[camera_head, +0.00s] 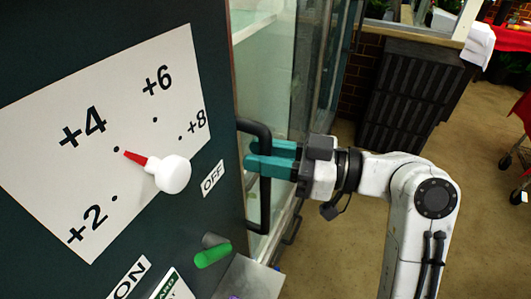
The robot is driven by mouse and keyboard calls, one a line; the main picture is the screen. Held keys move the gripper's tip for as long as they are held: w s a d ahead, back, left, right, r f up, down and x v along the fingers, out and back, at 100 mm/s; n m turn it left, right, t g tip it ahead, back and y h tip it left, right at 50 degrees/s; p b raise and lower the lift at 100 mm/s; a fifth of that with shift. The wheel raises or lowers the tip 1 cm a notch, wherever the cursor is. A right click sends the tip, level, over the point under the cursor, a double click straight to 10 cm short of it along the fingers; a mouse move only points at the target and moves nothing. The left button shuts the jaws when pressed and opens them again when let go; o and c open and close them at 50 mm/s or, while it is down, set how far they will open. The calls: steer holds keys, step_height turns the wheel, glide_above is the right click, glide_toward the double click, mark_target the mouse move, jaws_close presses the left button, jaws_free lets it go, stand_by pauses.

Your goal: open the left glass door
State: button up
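The glass door (283,90) nearest the dark control panel is on the left of a tall cabinet and is seen at a steep angle. Its black vertical bar handle (265,209) stands out near the panel's edge. My gripper (257,156) is at the upper part of this handle, with its two teal fingers reaching across the bar from the right, one above the other in the picture. The bar is partly hidden by the fingers. I cannot tell whether they are pressed on it or only around it. The door looks shut.
The dark panel (218,95) left of the door carries a white-and-red dial knob (172,174) and a green switch (212,255). A second handle (292,229) is farther along. A dark slatted crate stack (408,95) stands behind. Brown floor is open at right.

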jaws_close()
